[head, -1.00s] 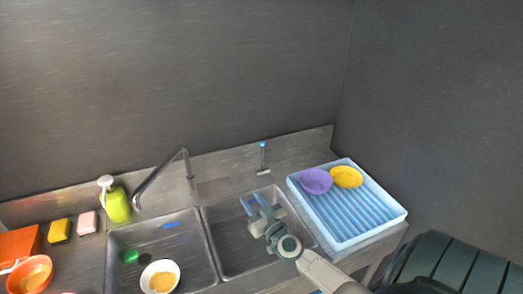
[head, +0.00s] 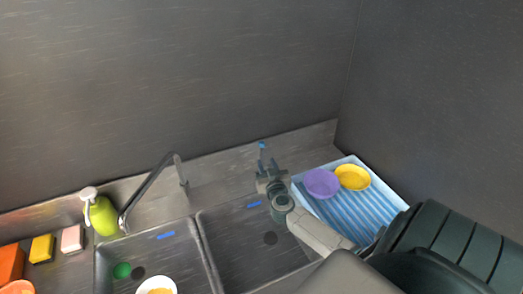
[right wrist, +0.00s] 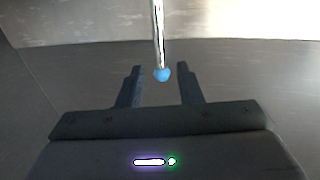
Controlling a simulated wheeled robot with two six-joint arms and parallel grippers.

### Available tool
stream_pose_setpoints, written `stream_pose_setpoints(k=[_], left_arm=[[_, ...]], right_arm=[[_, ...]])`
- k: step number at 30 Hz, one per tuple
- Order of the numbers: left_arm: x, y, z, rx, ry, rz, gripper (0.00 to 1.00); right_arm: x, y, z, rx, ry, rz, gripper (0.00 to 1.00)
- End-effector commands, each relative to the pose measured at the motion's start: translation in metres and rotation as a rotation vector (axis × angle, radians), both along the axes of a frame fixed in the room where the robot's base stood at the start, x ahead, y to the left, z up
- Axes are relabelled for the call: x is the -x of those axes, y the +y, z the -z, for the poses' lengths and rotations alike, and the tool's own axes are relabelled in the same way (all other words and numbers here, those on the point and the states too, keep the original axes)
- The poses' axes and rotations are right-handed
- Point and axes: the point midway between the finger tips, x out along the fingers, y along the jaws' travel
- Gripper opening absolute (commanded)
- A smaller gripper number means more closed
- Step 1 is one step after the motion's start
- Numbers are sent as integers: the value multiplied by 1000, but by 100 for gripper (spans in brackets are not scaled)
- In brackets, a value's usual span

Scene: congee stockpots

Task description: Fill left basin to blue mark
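The left basin (head: 112,258) has a blue mark (head: 166,235) on its back wall. A green round stopper (head: 122,270) and a dark drain (head: 138,272) are on its floor, and a white bowl (head: 158,286) with yellow content is at its front. The faucet spout (head: 150,188) reaches over the left basin's back corner; no water shows. The blue-tipped lever (head: 262,146) stands behind the right basin. My right gripper (head: 268,169) is open at the lever. In the right wrist view, the blue tip (right wrist: 161,75) is between the open fingers (right wrist: 160,88), contact unclear. My left gripper is not in view.
The right basin (head: 235,240) is empty, with its own blue mark (head: 254,204). A blue rack (head: 345,212) holds a purple bowl (head: 321,183) and a yellow bowl (head: 352,177). A green soap bottle (head: 101,215), sponges (head: 42,248) and an orange bowl (head: 18,287) stand at left.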

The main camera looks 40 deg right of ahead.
Motion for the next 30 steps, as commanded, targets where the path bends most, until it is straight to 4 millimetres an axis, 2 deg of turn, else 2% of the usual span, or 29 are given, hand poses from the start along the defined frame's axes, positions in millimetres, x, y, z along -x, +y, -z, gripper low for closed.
stream_pose_setpoints(k=[3,6,9,12,17,24,25,30], left_arm=[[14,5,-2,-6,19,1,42],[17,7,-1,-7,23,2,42],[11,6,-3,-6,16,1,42],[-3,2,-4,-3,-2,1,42],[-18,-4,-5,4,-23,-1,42],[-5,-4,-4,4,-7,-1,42],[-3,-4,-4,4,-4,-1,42],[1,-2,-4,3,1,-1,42]], right_arm=[[-22,-12,-2,0,-2,1,33],[-38,-21,-2,1,-3,2,33],[-50,-28,-1,0,-1,2,33],[-59,-32,-1,1,0,1,33],[-65,-36,-1,0,-1,0,33],[-66,-36,-1,0,-1,-1,33],[-66,-36,-1,0,-1,-1,31],[-66,-36,-1,0,-1,-1,0]])
